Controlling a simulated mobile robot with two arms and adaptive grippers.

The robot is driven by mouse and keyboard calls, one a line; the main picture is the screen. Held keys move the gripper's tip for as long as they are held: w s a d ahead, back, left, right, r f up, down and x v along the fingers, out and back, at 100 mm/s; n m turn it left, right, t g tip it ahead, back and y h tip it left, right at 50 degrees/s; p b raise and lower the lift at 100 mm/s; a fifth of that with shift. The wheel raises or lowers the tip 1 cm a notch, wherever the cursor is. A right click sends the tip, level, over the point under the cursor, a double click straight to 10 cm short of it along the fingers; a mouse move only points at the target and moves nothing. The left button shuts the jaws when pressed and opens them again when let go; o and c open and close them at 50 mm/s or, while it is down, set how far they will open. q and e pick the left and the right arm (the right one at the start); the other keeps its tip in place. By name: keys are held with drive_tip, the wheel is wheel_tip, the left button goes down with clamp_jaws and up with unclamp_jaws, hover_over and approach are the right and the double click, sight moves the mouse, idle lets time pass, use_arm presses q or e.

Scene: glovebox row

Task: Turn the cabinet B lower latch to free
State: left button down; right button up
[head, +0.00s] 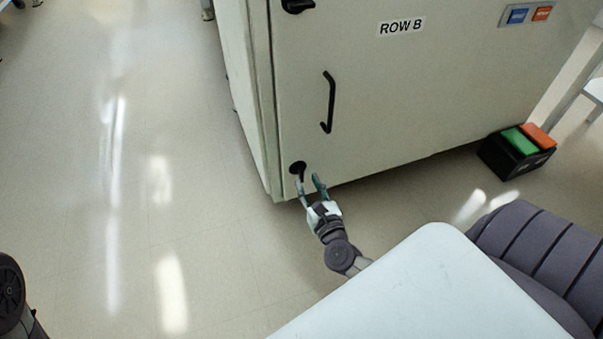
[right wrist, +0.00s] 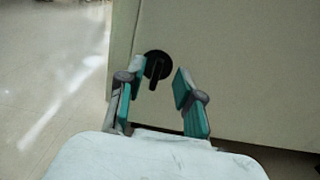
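Cabinet B (head: 400,95) is a pale cabinet labelled "ROW B". Its lower latch (head: 297,168) is a black round knob with a short lever, low on the door near the left edge. In the right wrist view the latch (right wrist: 157,66) shows between and beyond my fingertips, its lever pointing down. My right gripper (head: 308,181) is open, with its teal-padded fingers spread just below and in front of the latch. It also shows in the right wrist view (right wrist: 158,82), with nothing between the fingers. Whether a finger touches the latch I cannot tell. My left gripper is not in view.
An upper black latch (head: 297,5) and a black door handle (head: 329,102) are on the same door. A black box with green and orange pads (head: 517,155) stands on the floor at right. The floor (head: 140,200) left of the cabinet is clear.

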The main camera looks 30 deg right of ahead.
sight(303, 174)
drive_tip(key=x, duration=0.5)
drive_tip(key=shift+w+b, duration=0.15)
drive_tip(key=shift+b, duration=0.2)
clamp_jaws()
